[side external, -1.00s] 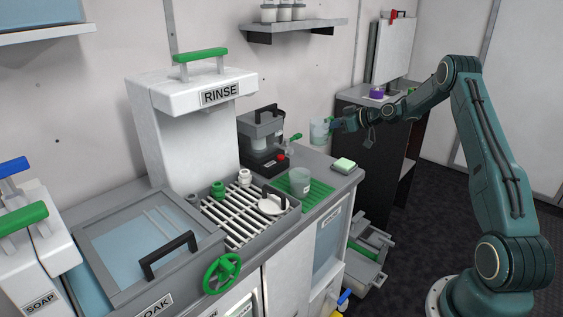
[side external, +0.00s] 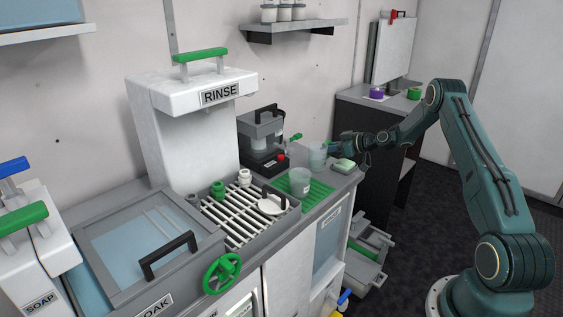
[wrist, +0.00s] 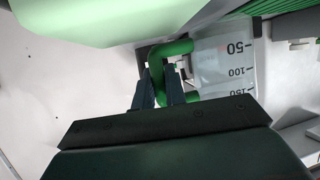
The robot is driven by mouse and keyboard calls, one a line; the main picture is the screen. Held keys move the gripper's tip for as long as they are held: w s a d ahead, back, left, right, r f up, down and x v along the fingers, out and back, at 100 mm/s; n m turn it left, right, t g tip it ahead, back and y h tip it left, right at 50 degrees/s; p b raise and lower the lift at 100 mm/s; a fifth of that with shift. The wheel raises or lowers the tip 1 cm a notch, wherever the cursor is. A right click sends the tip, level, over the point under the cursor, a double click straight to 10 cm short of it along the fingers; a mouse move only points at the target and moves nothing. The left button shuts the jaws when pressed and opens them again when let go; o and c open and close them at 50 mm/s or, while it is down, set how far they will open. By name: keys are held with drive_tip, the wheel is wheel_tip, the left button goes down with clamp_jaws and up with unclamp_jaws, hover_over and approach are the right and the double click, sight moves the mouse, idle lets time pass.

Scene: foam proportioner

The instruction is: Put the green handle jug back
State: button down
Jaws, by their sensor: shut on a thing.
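My gripper (side external: 335,147) is shut on the green handle (wrist: 165,60) of a clear jug. The jug (side external: 317,155) is at the far right end of the grey counter, just behind the green mat. I cannot tell whether its base touches the counter. In the wrist view, the jug (wrist: 225,62) shows its 50, 100 and 150 marks beyond the fingers, and the handle loop sits between them. A second clear cup (side external: 300,182) stands on the green ribbed mat (side external: 318,196).
A green-topped sponge (side external: 344,165) lies at the counter's right end, close to my gripper. A grey machine with a red knob (side external: 265,140) stands left of the jug. A dark side cabinet (side external: 390,160) bears a purple ring (side external: 376,93) and a green ring (side external: 414,93).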

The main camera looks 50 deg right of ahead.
drive_tip(key=shift+f, duration=0.7)
drive_tip(key=shift+f, duration=0.1)
drive_tip(key=c, duration=1.5)
unclamp_jaws()
drive_tip(key=shift+o, duration=0.2)
drive_tip(key=v, duration=1.2)
